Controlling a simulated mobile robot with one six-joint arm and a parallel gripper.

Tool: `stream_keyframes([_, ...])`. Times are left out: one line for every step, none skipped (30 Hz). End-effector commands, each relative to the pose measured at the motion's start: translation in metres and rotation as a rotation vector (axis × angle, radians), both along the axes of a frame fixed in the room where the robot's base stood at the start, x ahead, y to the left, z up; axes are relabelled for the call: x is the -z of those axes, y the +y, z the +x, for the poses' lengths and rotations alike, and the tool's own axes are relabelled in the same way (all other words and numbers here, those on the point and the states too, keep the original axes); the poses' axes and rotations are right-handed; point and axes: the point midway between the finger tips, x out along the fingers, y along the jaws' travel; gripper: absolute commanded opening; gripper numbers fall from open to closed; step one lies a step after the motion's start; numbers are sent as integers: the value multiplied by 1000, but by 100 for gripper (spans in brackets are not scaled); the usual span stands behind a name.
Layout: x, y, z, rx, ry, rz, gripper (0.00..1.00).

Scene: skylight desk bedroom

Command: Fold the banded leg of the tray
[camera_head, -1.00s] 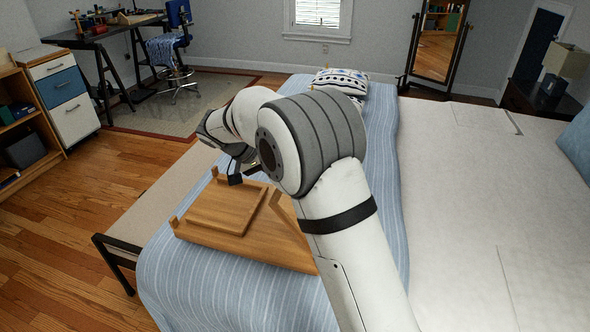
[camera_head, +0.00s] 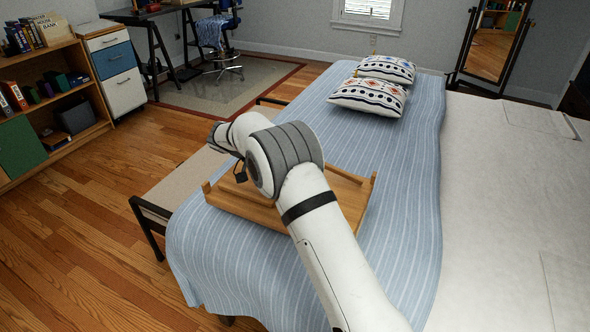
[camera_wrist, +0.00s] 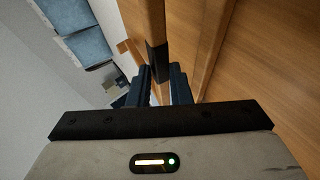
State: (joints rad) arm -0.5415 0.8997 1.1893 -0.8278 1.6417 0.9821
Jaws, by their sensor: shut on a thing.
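The wooden tray (camera_head: 350,203) lies on the striped bed, partly hidden behind my arm in the head view. In the wrist view, the tray's broad wooden face (camera_wrist: 270,70) fills the right side. The banded leg (camera_wrist: 143,22) runs down from the top of the wrist view, with a dark band (camera_wrist: 157,64) near its lower end. My gripper (camera_wrist: 165,75) is shut on this leg at the band, one dark finger on each side. In the head view my gripper (camera_head: 240,174) is small and partly hidden at the tray's far left side. The leg's exact angle is hard to tell.
The bed's blue striped cover (camera_head: 400,220) surrounds the tray, with two patterned pillows (camera_head: 370,95) at the far end. A low bench (camera_head: 180,180) stands along the bed's left side. Wooden floor (camera_head: 80,220) is open at left.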

Motion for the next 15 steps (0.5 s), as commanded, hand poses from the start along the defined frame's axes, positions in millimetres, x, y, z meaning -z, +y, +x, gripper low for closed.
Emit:
stream_keyframes([4, 0, 0, 2, 2, 1, 0])
stream_keyframes([4, 0, 0, 2, 3, 0, 0])
stream_keyframes([4, 0, 0, 3, 3, 0, 0])
stream_keyframes([5, 0, 0, 3, 3, 0, 0])
stream_keyframes([5, 0, 0, 3, 3, 0, 0])
stream_keyframes([5, 0, 0, 3, 3, 0, 0])
stream_keyframes([5, 0, 0, 3, 3, 0, 0])
stream_keyframes([5, 0, 0, 3, 3, 1, 0])
stream_keyframes([5, 0, 0, 3, 3, 0, 0])
stream_keyframes([5, 0, 0, 3, 3, 1, 0])
stream_keyframes([5, 0, 0, 3, 3, 1, 0])
stream_keyframes([5, 0, 0, 3, 3, 1, 0])
stream_keyframes([5, 0, 0, 3, 3, 1, 0])
stream_keyframes([5, 0, 0, 3, 3, 1, 0])
stream_keyframes([4, 0, 0, 3, 3, 1, 19])
